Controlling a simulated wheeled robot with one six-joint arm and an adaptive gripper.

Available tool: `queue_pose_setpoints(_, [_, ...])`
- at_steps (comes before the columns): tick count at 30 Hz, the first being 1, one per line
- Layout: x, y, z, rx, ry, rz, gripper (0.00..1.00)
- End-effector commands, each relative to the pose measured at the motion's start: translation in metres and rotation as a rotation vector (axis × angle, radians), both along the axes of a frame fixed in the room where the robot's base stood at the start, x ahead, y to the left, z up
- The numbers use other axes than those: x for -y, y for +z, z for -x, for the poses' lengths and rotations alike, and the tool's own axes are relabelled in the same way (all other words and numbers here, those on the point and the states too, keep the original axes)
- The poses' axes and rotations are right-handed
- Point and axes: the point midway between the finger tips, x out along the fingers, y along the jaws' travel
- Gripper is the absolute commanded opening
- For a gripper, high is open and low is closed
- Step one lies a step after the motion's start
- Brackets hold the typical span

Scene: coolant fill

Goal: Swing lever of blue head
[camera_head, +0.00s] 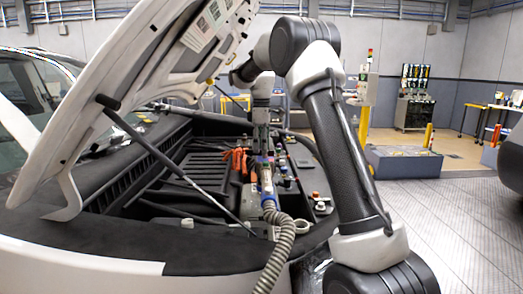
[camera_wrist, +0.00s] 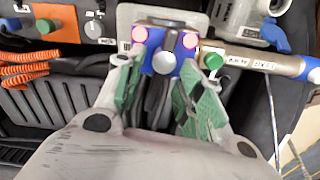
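The blue head (camera_wrist: 161,63) is a small blue block with a silver round face and two pink-red round spots on top. It sits at the top middle of the wrist view. My gripper (camera_wrist: 160,78) reaches toward it, its two green-padded fingers spread apart. The fingertips are close to the block's lower left and right corners; I cannot tell whether they touch. In the head view, my gripper (camera_head: 262,142) points down into the engine bay at a silver-and-blue fitting (camera_head: 266,180) with a ribbed grey hose (camera_head: 284,238).
A labelled silver tube (camera_wrist: 262,62) with a blue end runs right of the head, beside a green knob (camera_wrist: 213,60). Orange ribbed cables (camera_wrist: 25,75) and an orange box (camera_wrist: 55,22) lie left. The raised hood (camera_head: 110,75) and its strut (camera_head: 170,165) stand left of my arm.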

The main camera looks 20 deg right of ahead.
Motion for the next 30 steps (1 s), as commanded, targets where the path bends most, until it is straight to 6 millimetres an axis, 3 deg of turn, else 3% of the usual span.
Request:
queue_pose_setpoints(5, [0.0, -0.016, 0.0, 0.0, 0.0, 0.0, 0.37])
queue_pose_setpoints(13, [0.0, -0.018, 0.0, 0.001, -0.001, 0.0, 0.37])
queue_pose_setpoints(20, [0.0, -0.018, 0.0, 0.001, -0.001, 0.0, 0.0])
queue_pose_setpoints(30, [0.0, -0.018, 0.0, 0.002, -0.021, 0.0, 0.0])
